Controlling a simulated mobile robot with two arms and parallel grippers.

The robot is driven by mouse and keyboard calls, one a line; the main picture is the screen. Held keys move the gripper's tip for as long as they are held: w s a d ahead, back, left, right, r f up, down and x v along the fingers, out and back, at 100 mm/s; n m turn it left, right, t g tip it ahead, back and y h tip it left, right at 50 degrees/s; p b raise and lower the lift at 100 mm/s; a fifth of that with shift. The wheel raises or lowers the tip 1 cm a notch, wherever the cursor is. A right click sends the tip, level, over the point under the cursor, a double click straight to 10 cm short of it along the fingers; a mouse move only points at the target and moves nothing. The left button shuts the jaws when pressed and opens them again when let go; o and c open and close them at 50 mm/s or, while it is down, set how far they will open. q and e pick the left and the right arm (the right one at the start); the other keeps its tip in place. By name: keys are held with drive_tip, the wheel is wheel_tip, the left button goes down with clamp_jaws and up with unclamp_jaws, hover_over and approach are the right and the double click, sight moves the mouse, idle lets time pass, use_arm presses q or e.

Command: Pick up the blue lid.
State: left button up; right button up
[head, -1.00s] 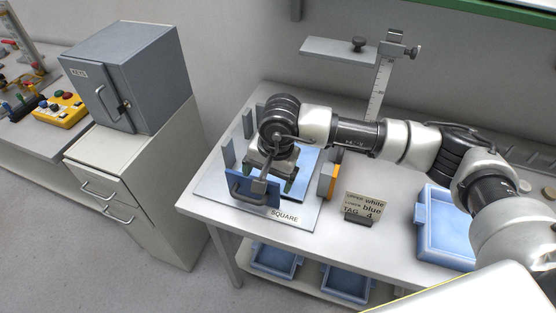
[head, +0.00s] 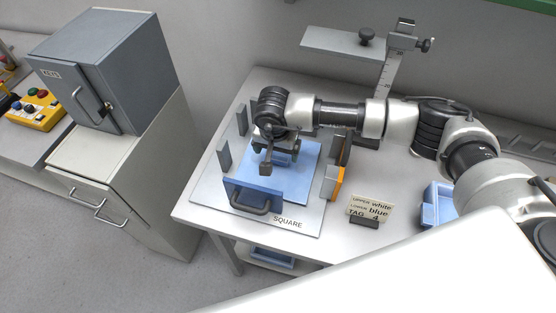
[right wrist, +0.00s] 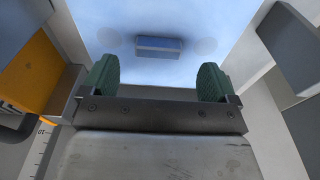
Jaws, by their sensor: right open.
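The blue lid (head: 300,165) is a flat light blue square in the fixture on the table. In the right wrist view the lid (right wrist: 150,71) has a raised blue bar (right wrist: 159,47) as its grip. My right gripper (right wrist: 158,82) is open, with its two green fingers apart and nothing between them. The bar shows beyond the fingertips, roughly centred between them. In the head view my right gripper hangs over the lid's back part, and my arm hides some of the lid. My left gripper is not in view.
A blue front panel with a dark handle (head: 250,198), grey uprights (head: 224,157) and an orange block (head: 338,184) surround the lid. A tag sign (head: 370,208) and a blue bin (head: 436,206) are to the right. A measuring stand (head: 388,75) is behind.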

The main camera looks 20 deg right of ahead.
sight(278, 157)
wheel_tip(278, 157, down, 2)
drive_tip(key=shift+d+f+p, duration=0.15)
drive_tip(key=shift+f+p, duration=0.05)
drive_tip(key=shift+p, duration=0.2)
drive_tip(key=shift+w+d+f, duration=0.1)
drive_tip(key=shift+f, duration=0.5)
drive_tip(key=c, duration=0.4)
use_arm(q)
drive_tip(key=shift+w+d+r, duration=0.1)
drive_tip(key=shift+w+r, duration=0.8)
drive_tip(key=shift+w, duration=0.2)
use_arm(e)
drive_tip(key=shift+w, duration=0.1)
drive_tip(key=c, duration=0.9)
